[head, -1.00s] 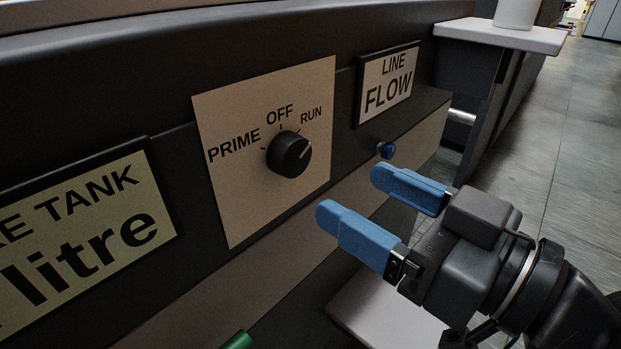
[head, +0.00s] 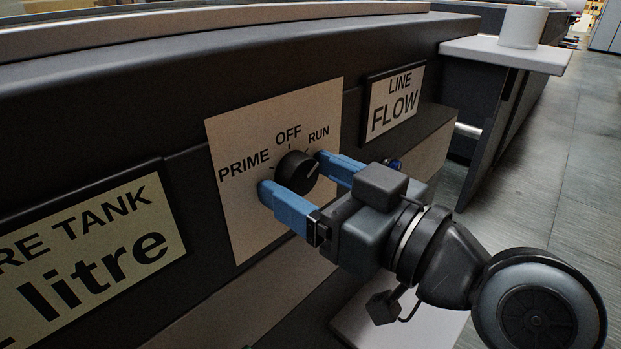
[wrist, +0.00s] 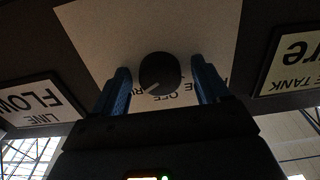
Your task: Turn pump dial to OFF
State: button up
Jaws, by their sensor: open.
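The pump dial (head: 294,172) is a round black knob on a pale plate (head: 240,215) lettered PRIME, OFF and RUN. Its light pointer mark is turned toward RUN, and the mark also shows on the dial in the wrist view (wrist: 160,70). My gripper (head: 293,175) has two blue fingers and is open. One finger is on each side of the dial. The fingers hide part of the plate and lettering.
A LINE FLOW sign (head: 394,103) is right of the plate, with a small blue knob (head: 394,164) below it, partly behind my gripper. A tank sign (head: 90,250) is at left. A white shelf (head: 500,52) holds a white cylinder (head: 523,27). Floor at right is clear.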

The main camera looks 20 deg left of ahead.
jog(key=shift+c, duration=0.4)
jog(key=c, duration=0.9)
jog(key=shift+c, duration=0.2)
jog(key=shift+f+b, duration=0.1)
jog(key=shift+b, duration=0.35)
jog(key=shift+w+f+n+b, duration=0.1)
jog(key=shift+n+b, duration=0.6)
jog(key=shift+b, duration=0.15)
jog(key=n+b, duration=0.3)
jog(key=b, duration=0.1)
jog(key=shift+f, duration=0.1)
jog(key=n+b, duration=0.3)
jog(key=b, duration=0.1)
jog(key=shift+n+b, duration=0.4)
jog(key=n+b, duration=0.3)
jog(key=shift+r, duration=0.2)
jog(key=shift+r+n+b, duration=0.1)
jog(key=shift+n+b, duration=0.25)
jog(key=shift+n, duration=0.05)
